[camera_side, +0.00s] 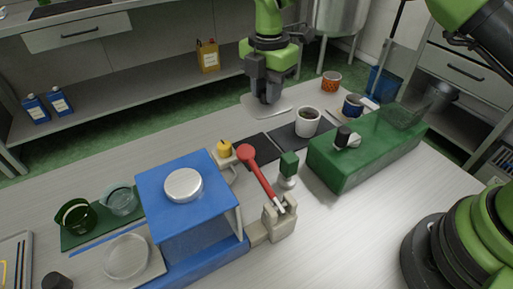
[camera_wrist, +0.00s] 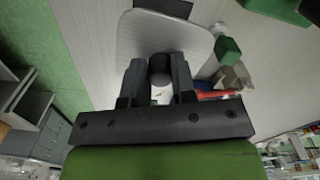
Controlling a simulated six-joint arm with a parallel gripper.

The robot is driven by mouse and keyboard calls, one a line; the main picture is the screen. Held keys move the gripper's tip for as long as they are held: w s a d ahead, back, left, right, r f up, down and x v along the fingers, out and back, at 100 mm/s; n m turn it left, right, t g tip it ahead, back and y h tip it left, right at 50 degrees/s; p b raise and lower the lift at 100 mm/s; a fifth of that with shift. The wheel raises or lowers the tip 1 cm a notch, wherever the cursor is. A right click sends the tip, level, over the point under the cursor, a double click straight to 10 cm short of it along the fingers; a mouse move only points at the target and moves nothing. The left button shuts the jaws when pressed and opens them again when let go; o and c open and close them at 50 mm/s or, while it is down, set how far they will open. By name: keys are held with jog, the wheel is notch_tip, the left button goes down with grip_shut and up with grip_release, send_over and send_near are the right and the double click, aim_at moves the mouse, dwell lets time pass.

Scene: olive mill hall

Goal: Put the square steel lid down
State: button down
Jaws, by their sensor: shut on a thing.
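My gripper (camera_side: 267,92) is at the back edge of the table in the side view, pointing down. It is shut on the dark knob (camera_wrist: 160,68) of the square steel lid (camera_wrist: 135,38). The lid also shows in the side view as a thin, pale plate with rounded corners (camera_side: 251,104), below the fingers and roughly level. It overlaps the table's back edge there. I cannot tell whether it touches the table or hangs just above it. The wrist view shows both fingers (camera_wrist: 155,88) on either side of the knob.
Two dark mats (camera_side: 255,147) lie in front of the lid, with a white mug (camera_side: 308,126) on one. A green box (camera_side: 365,160) stands right. A blue press-like unit (camera_side: 190,215), a red-handled tool (camera_side: 258,172) and a green-topped steel piece (camera_side: 288,168) stand nearer.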

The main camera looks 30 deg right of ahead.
aim_at(257, 149)
jog(key=shift+s+a+f+n, duration=0.1)
jog(key=shift+a+f+n, duration=0.2)
jog(key=shift+a+f, duration=0.25)
jog(key=shift+a+f+n, duration=0.3)
jog(key=shift+a, duration=0.3)
notch_tip(257, 149, down, 9)
jog(key=shift+f, duration=0.15)
jog(key=shift+f, duration=0.1)
jog(key=c, duration=0.9)
grip_release()
jog(key=shift+c, duration=0.2)
